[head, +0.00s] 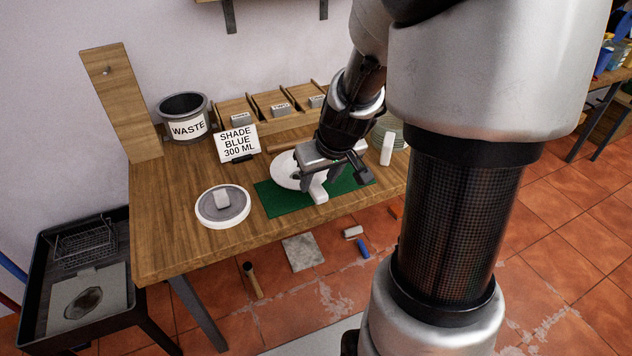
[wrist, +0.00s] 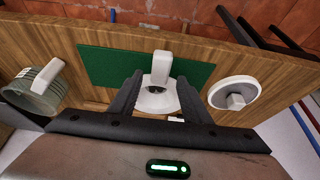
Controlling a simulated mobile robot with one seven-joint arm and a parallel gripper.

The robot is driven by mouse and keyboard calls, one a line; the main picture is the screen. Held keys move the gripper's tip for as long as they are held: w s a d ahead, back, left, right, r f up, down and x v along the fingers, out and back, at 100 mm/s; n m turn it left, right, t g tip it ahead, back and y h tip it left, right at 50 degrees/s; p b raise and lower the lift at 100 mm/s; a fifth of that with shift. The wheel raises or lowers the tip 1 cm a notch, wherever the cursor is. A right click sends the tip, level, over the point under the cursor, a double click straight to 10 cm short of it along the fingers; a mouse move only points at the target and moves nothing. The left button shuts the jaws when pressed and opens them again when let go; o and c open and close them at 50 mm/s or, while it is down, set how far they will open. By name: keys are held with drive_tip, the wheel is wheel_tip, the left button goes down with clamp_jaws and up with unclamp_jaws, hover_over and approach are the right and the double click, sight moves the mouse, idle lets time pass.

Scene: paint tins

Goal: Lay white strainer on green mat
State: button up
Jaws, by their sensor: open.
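The white strainer (wrist: 155,100) is a pale round piece with a dark spot near its middle and a white block-like grip (wrist: 161,67). In the head view, the strainer (head: 284,168) is partly hidden behind my gripper. It sits at the back-left part of the green mat (head: 287,199), its round part seeming to reach past the mat's back edge. The mat also shows in the wrist view (wrist: 105,64). My gripper (head: 322,180) is low over the mat. Its fingers (wrist: 158,92) are open, one on each side of the strainer. I cannot tell whether they touch it.
A grey disc with white rim and block (head: 235,212) lies left of the mat. A shade card (head: 237,143), a waste bin (head: 186,128) and wooden bins (head: 272,104) stand behind. A stack of round pieces (wrist: 30,92) stands right of the mat in the head view.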

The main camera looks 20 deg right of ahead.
drive_tip(key=p+v, duration=0.1)
drive_tip(key=v, duration=0.6)
idle(1.1)
